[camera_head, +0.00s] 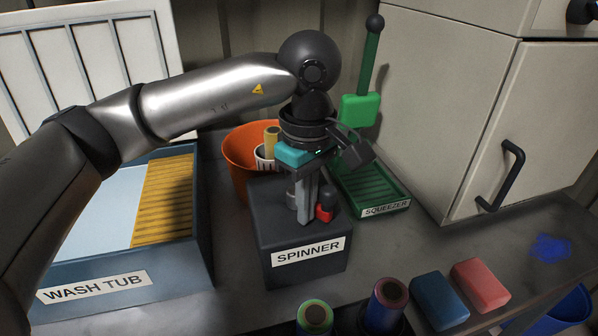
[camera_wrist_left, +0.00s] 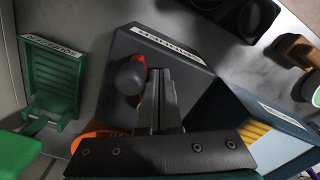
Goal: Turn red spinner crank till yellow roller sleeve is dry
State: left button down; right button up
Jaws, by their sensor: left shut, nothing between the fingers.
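The dark spinner box (camera_head: 300,275) stands on the bench, labelled SPINNER. Its red crank (camera_head: 324,214) has a black knob (camera_head: 327,196); in the wrist view the knob (camera_wrist_left: 130,77) is just left of my fingers. My left gripper (camera_head: 305,218) points down at the box top, shut and empty, close beside the crank. It also shows in the wrist view (camera_wrist_left: 157,75); I cannot tell whether it touches the knob. The yellow roller sleeve (camera_head: 271,138) stands in a white slotted holder (camera_head: 264,158) inside an orange bucket (camera_head: 235,158) behind the box, partly hidden by my gripper. My right gripper is out of view.
A blue wash tub (camera_head: 205,235) with a yellow ribbed board stands left. A green squeezer (camera_head: 385,195) with a tall lever is close behind right. A blue sponge (camera_head: 440,300), a red sponge (camera_head: 480,284) and two upright rollers (camera_head: 314,316) are in front. A cabinet (camera_head: 450,110) borders the right.

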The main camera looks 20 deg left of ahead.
pick_arm(q)
notch_tip(320, 180, up, 10)
jog(key=p, duration=0.6)
jog(key=shift+r, duration=0.1)
dwell(0.4)
